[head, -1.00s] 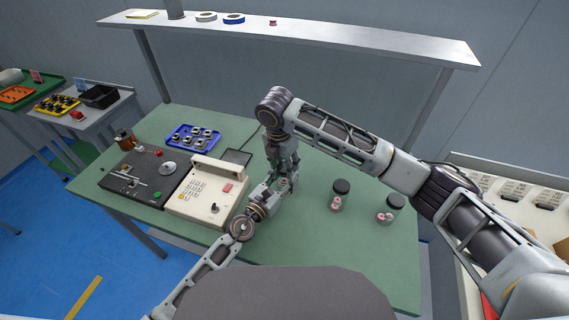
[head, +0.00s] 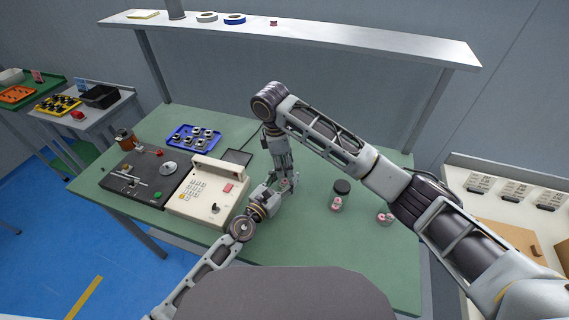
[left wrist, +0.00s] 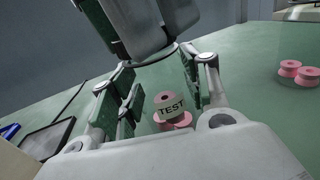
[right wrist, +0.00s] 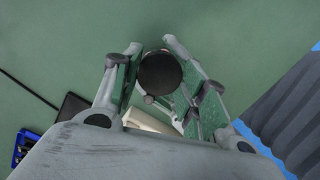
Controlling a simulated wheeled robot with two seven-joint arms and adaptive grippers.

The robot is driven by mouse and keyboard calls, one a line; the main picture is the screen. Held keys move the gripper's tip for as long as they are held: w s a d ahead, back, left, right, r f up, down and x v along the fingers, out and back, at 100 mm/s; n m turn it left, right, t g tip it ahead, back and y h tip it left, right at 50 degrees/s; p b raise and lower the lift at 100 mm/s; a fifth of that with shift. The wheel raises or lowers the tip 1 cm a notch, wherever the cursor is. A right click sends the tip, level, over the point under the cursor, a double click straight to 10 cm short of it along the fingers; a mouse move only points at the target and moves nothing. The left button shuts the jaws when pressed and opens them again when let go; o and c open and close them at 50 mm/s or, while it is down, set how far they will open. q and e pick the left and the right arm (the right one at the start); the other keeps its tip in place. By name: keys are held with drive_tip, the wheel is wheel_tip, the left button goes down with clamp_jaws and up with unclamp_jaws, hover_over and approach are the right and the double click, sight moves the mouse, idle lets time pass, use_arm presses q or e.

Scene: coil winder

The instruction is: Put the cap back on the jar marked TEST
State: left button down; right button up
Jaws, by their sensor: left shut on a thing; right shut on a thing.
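The TEST jar (left wrist: 170,106) shows in the left wrist view as a white label over clear glass, with pink spools inside. My left gripper (head: 281,188) is shut on it, one finger on each side, above the front middle of the green bench. My right gripper (head: 286,176) points down directly above the left one. It is shut on the round black cap (right wrist: 160,72), seen from above in the right wrist view. The grippers hide most of the jar in the head view. I cannot tell whether the cap touches the jar rim.
A black-capped jar (head: 340,195) with pink spools stands to the right. The bench's front right is clear.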

drive_tip(key=m, duration=0.5)
drive_tip(key=shift+w+m+g, duration=0.1)
drive_tip(key=shift+m+g, duration=0.2)
drive_tip(key=shift+g, duration=0.1)
drive_tip(key=m, duration=0.4)
drive_tip(key=shift+m+y, duration=0.4)
drive_tip(key=m, duration=0.4)
drive_tip(key=shift+d+m+g+y, duration=0.1)
drive_tip(key=shift+m+g+y, duration=0.2)
drive_tip(key=shift+m+g, duration=0.1)
drive_tip(key=m, duration=0.4)
drive_tip(key=shift+w+m+y, duration=0.1)
drive_tip(key=shift+m+y, duration=0.3)
drive_tip(key=o, duration=0.7)
drive_tip(key=shift+r, duration=0.1)
drive_tip(key=shift+w+d+r, duration=0.1)
drive_tip(key=shift+w+r, duration=0.15)
drive_tip(key=shift+r, duration=1.7)
drive_tip(key=shift+w+d+r, duration=0.1)
drive_tip(key=shift+w+r, duration=0.2)
drive_tip(key=shift+r, duration=1.6)
drive_tip(key=shift+w+r, duration=0.25)
drive_tip(key=shift+r, duration=1.7)
